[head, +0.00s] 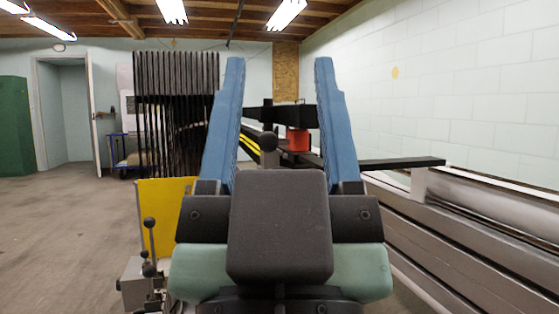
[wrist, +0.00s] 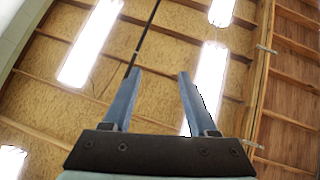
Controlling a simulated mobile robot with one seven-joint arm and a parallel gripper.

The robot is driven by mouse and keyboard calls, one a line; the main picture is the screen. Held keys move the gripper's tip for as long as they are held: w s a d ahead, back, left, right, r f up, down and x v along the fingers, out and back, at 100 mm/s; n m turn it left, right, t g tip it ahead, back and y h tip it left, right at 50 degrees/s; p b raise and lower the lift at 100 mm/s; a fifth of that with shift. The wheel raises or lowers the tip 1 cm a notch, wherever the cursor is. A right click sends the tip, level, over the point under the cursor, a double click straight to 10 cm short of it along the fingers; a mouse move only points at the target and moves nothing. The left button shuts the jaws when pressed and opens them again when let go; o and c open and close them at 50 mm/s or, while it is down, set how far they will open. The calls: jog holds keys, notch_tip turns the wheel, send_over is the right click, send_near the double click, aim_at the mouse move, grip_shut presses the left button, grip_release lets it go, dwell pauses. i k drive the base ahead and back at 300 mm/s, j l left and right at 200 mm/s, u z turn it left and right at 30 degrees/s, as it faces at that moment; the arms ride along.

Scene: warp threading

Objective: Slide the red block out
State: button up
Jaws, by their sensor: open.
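The red block (head: 297,139) is small in the head view, seen between my gripper's two blue fingers. It sits among black parts of the machine, under a dark bar, and its lower edge meets a dark surface. My gripper (head: 280,62) is open and empty, its fingers pointing up and standing in front of the block, nearer the camera. I see no contact between the fingers and the block. In the wrist view my gripper (wrist: 160,74) is also open, with only the ceiling behind it. The block does not show there.
The machine's long grey rails (head: 470,215) run along the right, with a black flat bar (head: 405,162) above them. A rack of dark vertical strips (head: 175,100) and a yellow panel (head: 165,215) stand at the left. Open floor (head: 60,235) lies farther left.

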aim_at(297, 140)
jog(key=i+j, duration=0.1)
jog(key=j, duration=0.3)
jog(key=i+j+z, duration=0.1)
jog(key=j, duration=0.75)
jog(key=i+z, duration=0.05)
jog(key=i, duration=0.05)
